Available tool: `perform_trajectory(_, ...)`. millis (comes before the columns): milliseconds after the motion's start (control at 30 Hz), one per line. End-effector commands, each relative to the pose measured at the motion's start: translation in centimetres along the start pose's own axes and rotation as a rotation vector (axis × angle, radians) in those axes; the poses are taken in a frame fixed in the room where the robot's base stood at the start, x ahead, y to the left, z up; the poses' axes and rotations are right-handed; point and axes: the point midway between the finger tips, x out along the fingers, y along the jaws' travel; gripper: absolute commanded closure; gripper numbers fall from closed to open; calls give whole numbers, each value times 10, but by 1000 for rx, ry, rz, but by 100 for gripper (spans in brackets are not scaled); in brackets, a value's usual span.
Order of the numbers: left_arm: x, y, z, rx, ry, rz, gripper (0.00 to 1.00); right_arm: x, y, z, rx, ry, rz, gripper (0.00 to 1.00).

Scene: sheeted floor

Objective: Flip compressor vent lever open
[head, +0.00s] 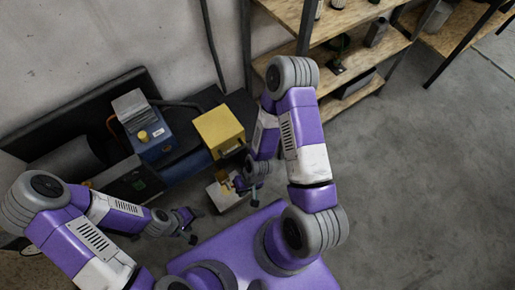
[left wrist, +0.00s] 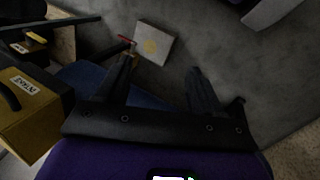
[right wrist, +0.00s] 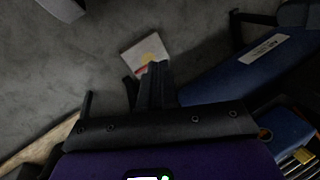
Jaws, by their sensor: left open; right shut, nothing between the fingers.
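A small red lever (left wrist: 125,39) shows in the left wrist view just beyond the tip of my left finger, with a bit of brass-yellow fitting below it. In the right wrist view a little red shows at the pale block's near edge, partly hidden by my right fingers. The blue body (right wrist: 262,52) with a white label, probably the compressor's tank, lies right of those fingers. My left gripper (head: 191,226) is open and empty; its spread fingers show in the left wrist view (left wrist: 165,75). My right gripper (head: 252,197) is shut and empty, close by the brass fitting (head: 222,178).
A pale block with a yellow patch (left wrist: 153,43) sits on the grey floor near the lever. A yellow box (head: 219,131) and a blue machine (head: 148,133) stand by the wall. Wooden shelves (head: 345,60) stand behind. The floor on the right is clear.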

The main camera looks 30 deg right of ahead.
Motion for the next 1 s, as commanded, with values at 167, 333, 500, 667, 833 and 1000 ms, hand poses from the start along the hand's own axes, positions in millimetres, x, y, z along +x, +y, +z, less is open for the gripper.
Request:
perform_trajectory(167, 1, 0, 0, 0, 1, 0, 16, -19, 46, -70, -121, 4, 164, 100)
perform_trajectory(333, 2, 0, 0, 0, 1, 0, 16, -66, 74, -135, -220, 0, 276, 100)
perform_trajectory(500, 2, -1, 0, 0, 1, 0, 16, -103, 81, -169, -271, -2, 319, 100)
perform_trajectory(667, 2, -1, 0, 1, 1, 0, 16, -113, 82, -175, -282, -6, 326, 100)
perform_trajectory(833, 2, -1, 0, 1, 1, 0, 16, -112, 82, -174, -281, -7, 325, 100)
perform_trajectory(1000, 4, -1, 0, 1, 1, 0, 16, -106, 84, -174, -281, -8, 325, 100)
